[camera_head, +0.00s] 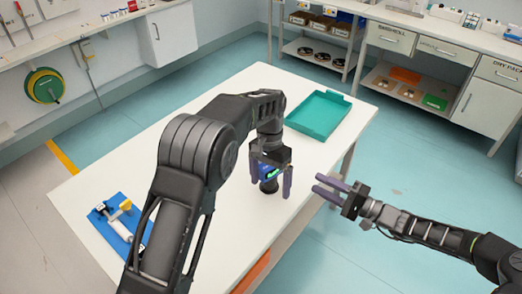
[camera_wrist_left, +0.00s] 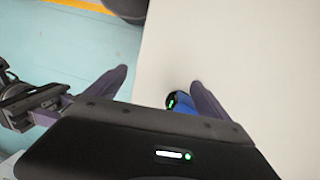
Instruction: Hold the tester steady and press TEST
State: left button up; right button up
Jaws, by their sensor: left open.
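The tester, a small blue body with a dark round end and a green mark, is on or just above the white table between my left gripper's fingers in the head view (camera_head: 264,170). In the left wrist view the tester (camera_wrist_left: 183,103) shows close to the right-hand finger, partly hidden by the gripper body. My left gripper (camera_head: 270,190) is open around it, and I cannot tell whether a finger touches it. I cannot make out a TEST button.
The white table (camera_head: 200,120) has a teal tray (camera_head: 318,115) at the back right and a blue mat (camera_head: 113,232) with several small tools at the front left. Its middle is mostly clear. Shelves and drawers (camera_head: 440,45) stand behind, across open floor.

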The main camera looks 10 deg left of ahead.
aim_at(261, 166)
pick_arm(q)
jog(key=w+a+r+m, duration=0.1)
jog(key=r, duration=0.1)
jog(key=w+a+r+m+t, duration=0.1)
jog(key=w+a+r, duration=0.1)
jog(key=w+a+r+m+t, duration=0.1)
jog(key=w+r, duration=0.1)
jog(key=r, duration=0.1)
jog(key=shift+w+a+r+y, duration=0.1)
jog(key=shift+w+a+y, duration=0.15)
jog(key=shift+y, duration=0.15)
jog(key=shift+w+d+r, duration=0.15)
jog(key=shift+w+d, duration=0.05)
jog(key=shift+f, duration=3.95)
